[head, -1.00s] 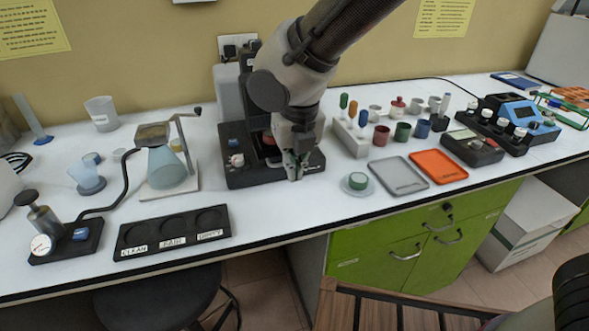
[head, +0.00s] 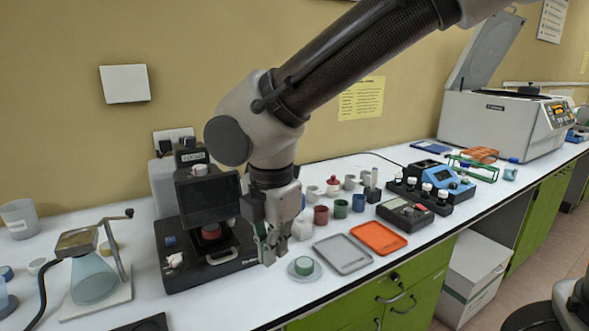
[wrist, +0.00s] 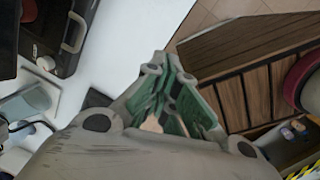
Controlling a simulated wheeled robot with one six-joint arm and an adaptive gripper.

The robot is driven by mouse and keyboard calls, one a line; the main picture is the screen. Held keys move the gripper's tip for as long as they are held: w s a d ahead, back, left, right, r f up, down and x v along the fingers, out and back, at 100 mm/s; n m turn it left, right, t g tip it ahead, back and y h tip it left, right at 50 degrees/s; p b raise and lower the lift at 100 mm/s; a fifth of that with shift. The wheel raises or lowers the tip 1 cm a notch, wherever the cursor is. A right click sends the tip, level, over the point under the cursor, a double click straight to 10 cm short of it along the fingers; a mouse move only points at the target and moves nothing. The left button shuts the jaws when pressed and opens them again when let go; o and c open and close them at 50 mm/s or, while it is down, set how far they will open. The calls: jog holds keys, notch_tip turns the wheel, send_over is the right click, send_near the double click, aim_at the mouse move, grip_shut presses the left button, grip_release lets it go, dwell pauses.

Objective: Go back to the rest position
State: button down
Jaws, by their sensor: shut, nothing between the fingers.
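My gripper (head: 268,246) points down above the front part of the bench in the head view. The green-padded fingers are together and empty in the wrist view (wrist: 168,98). In that view the fingers stand out over the bench edge and floor. My arm hides part of the bench behind the gripper.
A grey tray (head: 343,255) and an orange tray (head: 378,238) lie right of the gripper. Several cups, a blue device (head: 440,177) and a centrifuge with raised lid (head: 500,118) stand further right. A glass flask (head: 93,280) on a stand is at left.

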jog(key=w+d+r+m, duration=0.1)
jog(key=d+m, duration=0.6)
jog(key=d, duration=0.2)
jog(key=w+d+r+m, duration=0.2)
jog(key=d+m, duration=0.6)
jog(key=d, duration=0.1)
jog(key=s+d+r+m+t, duration=0.1)
jog(key=s+d+m, duration=0.2)
jog(key=d+m, duration=0.3)
jog(key=s+d+r+m+t, duration=0.2)
jog(key=d+m, duration=0.4)
jog(key=d, duration=1)
jog(key=shift+s+d+r, duration=0.3)
jog(key=shift+s+d, duration=0.1)
jog(key=shift+s, duration=0.15)
